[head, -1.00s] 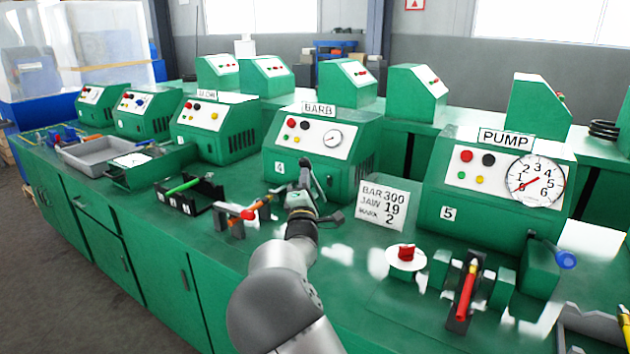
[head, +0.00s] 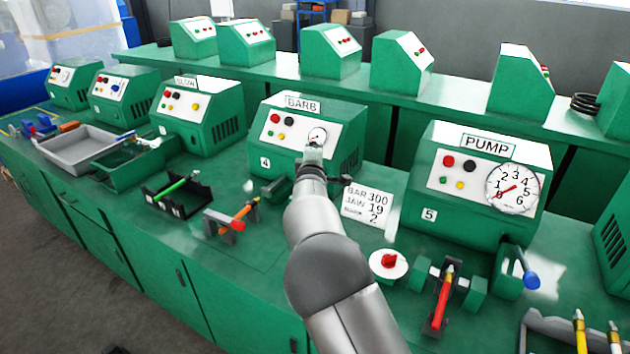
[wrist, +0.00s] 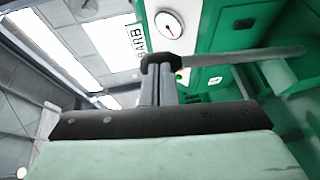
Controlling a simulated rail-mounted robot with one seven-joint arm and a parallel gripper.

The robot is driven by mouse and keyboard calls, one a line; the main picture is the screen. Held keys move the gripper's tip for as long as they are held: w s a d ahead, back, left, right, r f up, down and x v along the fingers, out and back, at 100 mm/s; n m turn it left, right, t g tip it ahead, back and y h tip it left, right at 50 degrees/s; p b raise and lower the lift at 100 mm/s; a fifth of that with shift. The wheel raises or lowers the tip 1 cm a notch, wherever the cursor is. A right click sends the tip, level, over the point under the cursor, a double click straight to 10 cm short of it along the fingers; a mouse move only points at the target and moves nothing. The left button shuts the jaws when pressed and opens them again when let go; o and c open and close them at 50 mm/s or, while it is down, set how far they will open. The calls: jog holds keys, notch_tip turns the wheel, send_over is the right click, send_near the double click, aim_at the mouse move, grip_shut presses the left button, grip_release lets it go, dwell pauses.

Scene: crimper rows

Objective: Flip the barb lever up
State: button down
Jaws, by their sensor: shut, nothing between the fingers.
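The barb machine (head: 308,128) is a green box with a white panel, a dial and a BARB sign. It also shows in the wrist view (wrist: 185,30). My gripper (head: 314,152) is in front of the lower right of its panel, fingers together and empty. In the wrist view its fingertips (wrist: 162,62) are close together. A grey rod (wrist: 245,56) runs right from beside them; I cannot tell whether it is the barb lever or whether they touch. In the head view a dark green block (head: 275,188) with a pale tip sits at the machine's foot. My arm hides part of this area.
The pump machine (head: 480,185) stands to the right, with a blue-knobbed lever (head: 531,281). A number card (head: 368,203) stands between the machines. A small stand with an orange bar (head: 240,215) and a black tray (head: 178,193) are front left.

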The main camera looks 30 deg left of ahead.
jog(key=shift+w+r, duration=0.15)
jog(key=shift+r, duration=0.05)
dwell(0.4)
jog(key=b+v, duration=0.2)
jog(key=v, duration=1.2)
jog(key=shift+b, duration=0.3)
jog(key=shift+f, duration=0.15)
